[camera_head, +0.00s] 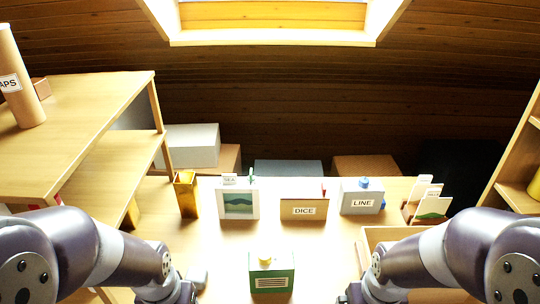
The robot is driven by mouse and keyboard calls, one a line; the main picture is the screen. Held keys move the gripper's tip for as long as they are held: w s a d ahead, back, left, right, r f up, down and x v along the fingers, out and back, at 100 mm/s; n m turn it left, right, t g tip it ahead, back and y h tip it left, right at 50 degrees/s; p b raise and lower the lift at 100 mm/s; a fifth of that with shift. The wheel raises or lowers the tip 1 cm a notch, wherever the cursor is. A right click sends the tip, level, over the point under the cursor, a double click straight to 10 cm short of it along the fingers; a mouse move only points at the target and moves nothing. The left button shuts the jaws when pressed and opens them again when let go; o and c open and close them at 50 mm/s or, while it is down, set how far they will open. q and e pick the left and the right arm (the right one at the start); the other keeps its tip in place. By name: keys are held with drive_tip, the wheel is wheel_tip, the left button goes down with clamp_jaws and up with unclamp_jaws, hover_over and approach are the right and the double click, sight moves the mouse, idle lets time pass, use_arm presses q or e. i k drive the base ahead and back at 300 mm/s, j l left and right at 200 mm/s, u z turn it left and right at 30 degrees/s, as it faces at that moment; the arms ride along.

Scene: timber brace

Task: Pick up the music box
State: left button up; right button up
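No box in view reads as a music box by its label. A green box (271,284) with a yellow knob on top and a striped white panel stands at the front middle of the table; it may be the music box, but I cannot be sure. My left gripper (193,287) is low at the left of the green box, apart from it. My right gripper (349,294) is low at its right, also apart. Both are cut off by the lower edge or hidden by my arms, so their fingers do not show clearly.
Behind stand a yellow holder (187,196), a white picture box (239,203), a tan DICE box (303,209), a grey LINE box (361,200) and a card rack (429,207). A wooden shelf (95,92) rises at left. An open tray (370,237) lies at right.

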sight(279, 276)
drive_tip(key=z, duration=0.45)
drive_tip(key=j+z, duration=0.15)
drive_tip(key=z, duration=0.8)
drive_tip(key=j+z, duration=0.1)
drive_tip(key=z, duration=0.35)
drive_tip(key=k+j, duration=0.3)
drive_tip(key=j, duration=0.15)
drive_tip(key=k+j+z, duration=0.15)
drive_tip(key=k+j, duration=0.15)
drive_tip(key=j, duration=0.1)
